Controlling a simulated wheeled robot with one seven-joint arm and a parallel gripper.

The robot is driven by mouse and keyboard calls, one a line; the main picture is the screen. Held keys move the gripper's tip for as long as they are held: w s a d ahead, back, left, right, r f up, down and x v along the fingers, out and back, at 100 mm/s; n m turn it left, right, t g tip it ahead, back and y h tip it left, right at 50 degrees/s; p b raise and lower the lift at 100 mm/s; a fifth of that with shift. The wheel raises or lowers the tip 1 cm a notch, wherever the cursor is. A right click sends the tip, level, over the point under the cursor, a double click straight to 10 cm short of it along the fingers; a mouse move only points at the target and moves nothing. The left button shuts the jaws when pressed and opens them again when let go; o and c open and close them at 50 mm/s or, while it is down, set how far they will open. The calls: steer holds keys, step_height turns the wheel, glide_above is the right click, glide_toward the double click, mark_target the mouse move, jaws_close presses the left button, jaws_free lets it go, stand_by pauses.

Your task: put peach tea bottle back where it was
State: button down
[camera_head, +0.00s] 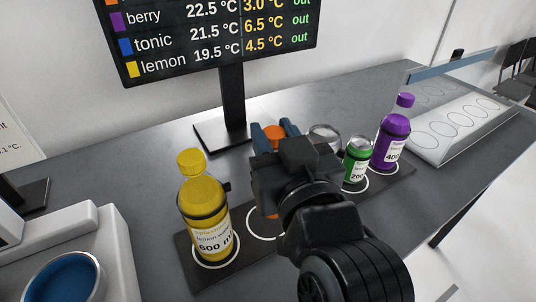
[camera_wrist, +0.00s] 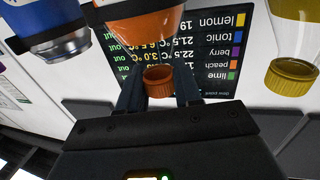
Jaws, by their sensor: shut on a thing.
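The orange peach tea bottle shows in the camera_head view as an orange cap (camera_head: 274,132) between the blue fingertips, with a thin orange strip below. My gripper (camera_head: 275,136) is shut on it and my arm hides most of its body. In the camera_wrist view the orange bottle (camera_wrist: 150,30) appears upside down, its cap between the fingers of my gripper (camera_wrist: 159,90). A white ring (camera_head: 251,233) on the dark mat (camera_head: 185,247) shows just below the gripper. I cannot tell whether the bottle's base touches the mat.
A yellow lemon bottle (camera_head: 203,215) stands on a ring at left. A green container (camera_head: 356,160) and a purple bottle (camera_head: 391,143) stand at right, before a white tray (camera_head: 455,122). A display screen (camera_head: 220,35) on a stand is behind. A white device (camera_head: 85,235) is front left.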

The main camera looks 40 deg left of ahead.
steer(key=shift+a+f, duration=0.25)
steer(key=shift+a, duration=0.3)
steer(key=shift+f, duration=2.05)
steer(key=shift+f, duration=0.1)
steer(key=c, duration=0.8)
jaws_free()
